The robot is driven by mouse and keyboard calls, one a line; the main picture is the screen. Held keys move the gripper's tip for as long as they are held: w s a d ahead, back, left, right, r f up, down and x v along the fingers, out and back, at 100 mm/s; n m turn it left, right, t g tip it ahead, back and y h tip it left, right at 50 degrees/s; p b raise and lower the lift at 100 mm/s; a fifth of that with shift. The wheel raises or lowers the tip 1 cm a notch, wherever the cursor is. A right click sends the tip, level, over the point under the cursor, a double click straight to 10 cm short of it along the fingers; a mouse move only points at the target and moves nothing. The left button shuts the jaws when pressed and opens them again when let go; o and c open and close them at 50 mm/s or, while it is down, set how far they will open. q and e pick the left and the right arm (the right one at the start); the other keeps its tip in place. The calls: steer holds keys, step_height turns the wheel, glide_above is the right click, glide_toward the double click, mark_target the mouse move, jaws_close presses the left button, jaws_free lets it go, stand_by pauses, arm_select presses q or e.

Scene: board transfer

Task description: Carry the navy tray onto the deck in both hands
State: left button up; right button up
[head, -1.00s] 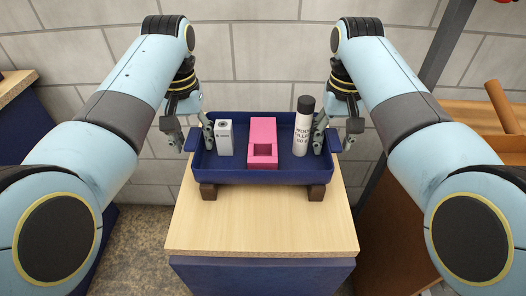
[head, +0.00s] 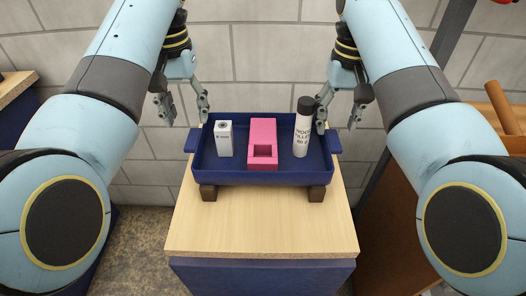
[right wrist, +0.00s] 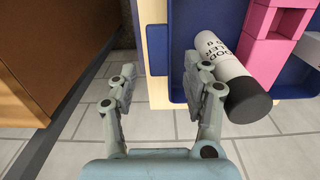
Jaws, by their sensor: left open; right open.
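The navy tray (head: 230,176) rests on two dark brown blocks on a wooden-topped stand. It holds a small white box (head: 224,139), a pink block with a square recess (head: 262,140) and a white bottle with a black cap (head: 302,133). My left gripper (head: 188,120) is open and empty, above and behind the tray's left handle (head: 193,141). My right gripper (head: 337,126) is open and empty, above and behind the right handle (head: 334,143). In the right wrist view, my right gripper's fingers (right wrist: 160,85) are spread beside the tray's edge, near the bottle (right wrist: 233,72).
The stand's wooden top (head: 262,230) is clear in front of the tray. A grey block wall (head: 262,60) is behind. A brown cabinet (head: 400,220) stands to the right with a wooden cylinder (head: 503,108) above it. Another wooden-topped surface (head: 15,88) is at the far left.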

step_height(320, 180, up, 6)
arm_select(q)
steer(key=shift+s, duration=0.1)
arm_select(e)
steer(key=shift+f, duration=0.1)
stand_by(0.5)
